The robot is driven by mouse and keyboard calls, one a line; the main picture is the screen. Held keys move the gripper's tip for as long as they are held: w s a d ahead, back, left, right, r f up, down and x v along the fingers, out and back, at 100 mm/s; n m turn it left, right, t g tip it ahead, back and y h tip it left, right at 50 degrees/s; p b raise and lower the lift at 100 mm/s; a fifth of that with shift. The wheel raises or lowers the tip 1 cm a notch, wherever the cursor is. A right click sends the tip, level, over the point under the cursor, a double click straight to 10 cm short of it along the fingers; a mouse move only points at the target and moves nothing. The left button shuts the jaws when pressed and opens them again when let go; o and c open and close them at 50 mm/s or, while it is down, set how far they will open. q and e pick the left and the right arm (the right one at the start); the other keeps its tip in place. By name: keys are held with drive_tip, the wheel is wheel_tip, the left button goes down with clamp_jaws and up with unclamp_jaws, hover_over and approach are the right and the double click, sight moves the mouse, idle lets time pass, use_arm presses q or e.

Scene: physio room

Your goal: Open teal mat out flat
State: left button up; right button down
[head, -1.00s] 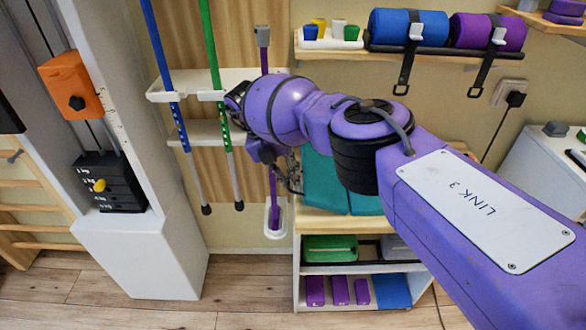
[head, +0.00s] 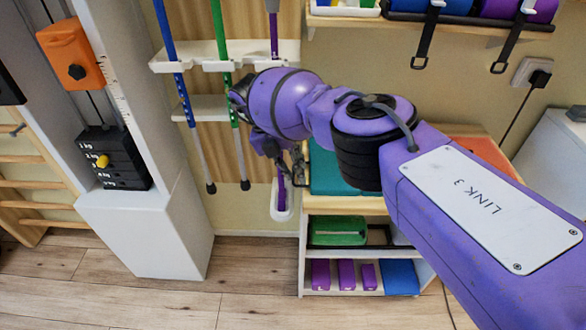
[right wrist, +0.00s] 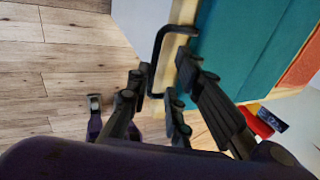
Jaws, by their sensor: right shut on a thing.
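The teal mat (head: 328,178) lies folded on the wooden top of a low shelf unit, partly behind my right arm in the head view. In the right wrist view the mat (right wrist: 240,45) shows a fold line, and a black handle (right wrist: 157,50) reaches from its edge past the wooden rim. My right gripper (head: 295,165) is at the left end of the mat. In the right wrist view its fingers (right wrist: 163,83) are around the handle and shut on it. The mat's far part is hidden in the head view. My left gripper is not in view.
Blue, green and purple poles (head: 219,60) stand in a white rack behind my right arm. An orange thing (head: 480,155) is on the right of the unit's top. A weight machine (head: 145,225) stands left; floor in front is clear.

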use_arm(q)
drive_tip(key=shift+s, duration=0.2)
use_arm(e)
drive_tip(key=shift+d+f, duration=0.15)
drive_tip(key=shift+f, duration=0.15)
drive_tip(key=c, duration=1.9)
unclamp_jaws()
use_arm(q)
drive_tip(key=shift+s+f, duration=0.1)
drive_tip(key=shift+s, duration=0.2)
use_arm(e)
drive_tip(key=shift+a+r, duration=0.2)
drive_tip(key=shift+r, duration=0.1)
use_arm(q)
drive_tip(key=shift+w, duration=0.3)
use_arm(e)
drive_tip(key=v, duration=1.1)
drive_tip(key=shift+r, duration=0.3)
drive_tip(key=shift+d, duration=0.1)
